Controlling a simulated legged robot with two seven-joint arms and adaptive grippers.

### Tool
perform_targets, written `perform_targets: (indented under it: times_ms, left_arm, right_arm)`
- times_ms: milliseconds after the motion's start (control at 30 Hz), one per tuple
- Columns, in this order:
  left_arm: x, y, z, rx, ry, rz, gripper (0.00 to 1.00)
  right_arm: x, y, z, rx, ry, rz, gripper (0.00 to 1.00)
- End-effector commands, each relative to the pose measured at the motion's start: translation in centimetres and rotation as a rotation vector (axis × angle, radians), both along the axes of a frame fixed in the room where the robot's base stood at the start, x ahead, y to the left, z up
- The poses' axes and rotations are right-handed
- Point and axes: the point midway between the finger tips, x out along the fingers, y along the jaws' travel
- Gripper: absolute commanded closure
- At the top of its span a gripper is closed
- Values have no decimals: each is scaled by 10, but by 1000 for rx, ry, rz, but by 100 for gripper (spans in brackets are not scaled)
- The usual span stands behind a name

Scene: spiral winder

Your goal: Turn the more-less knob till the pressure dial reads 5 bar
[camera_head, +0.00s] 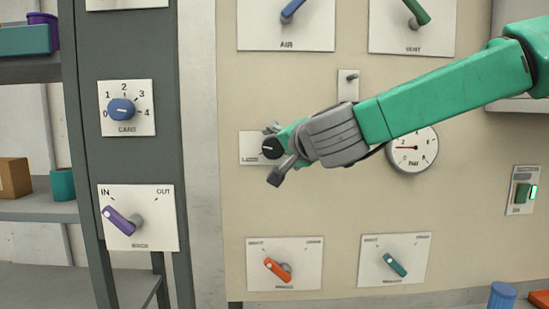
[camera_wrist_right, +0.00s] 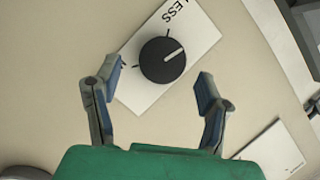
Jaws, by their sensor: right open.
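The black more-less knob (camera_head: 271,148) sits on a white plate (camera_head: 252,148) on the beige panel. In the right wrist view the knob (camera_wrist_right: 162,60) has a white pointer line, and "LESS" is readable on its plate. My right gripper (camera_head: 274,154) is open in front of the knob. In the wrist view its fingers (camera_wrist_right: 160,82) stand on either side of the knob's near edge, with gaps; contact is not visible. The round dial (camera_head: 412,149) is right of the knob, its red needle pointing left; the arm covers its upper-left edge and its numbers are too small to read.
Below are an orange lever (camera_head: 278,268) and a teal lever (camera_head: 395,265). Above are the AIR (camera_head: 292,12) and VENT (camera_head: 416,14) levers. A blue CARDS-like knob (camera_head: 121,109) and a purple lever (camera_head: 122,219) are left. A green-lit switch (camera_head: 523,193) is right.

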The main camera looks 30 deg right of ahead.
Motion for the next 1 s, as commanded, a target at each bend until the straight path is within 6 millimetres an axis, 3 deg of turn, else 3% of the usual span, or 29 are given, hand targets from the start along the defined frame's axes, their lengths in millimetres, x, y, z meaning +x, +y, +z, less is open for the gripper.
perform_targets:
  times_ms: [67,300,633,767,800,1000]
  left_arm:
    - [0,0,-9,0,0,0,100]
    - [0,0,-11,0,0,0,100]
    - [0,0,-11,0,0,0,100]
    - [0,0,-11,0,0,0,100]
    - [0,0,-11,0,0,0,100]
    - [0,0,-12,0,0,0,100]
  right_arm:
    - [9,-3,-4,-6,-2,-3,36]
    - [32,-9,-7,1,-1,-1,36]
    - [34,-9,-7,1,-1,0,36]
    - [34,-9,-7,1,0,0,82]
    - [34,-9,-7,1,0,0,86]
    - [34,-9,-9,5,-1,0,86]
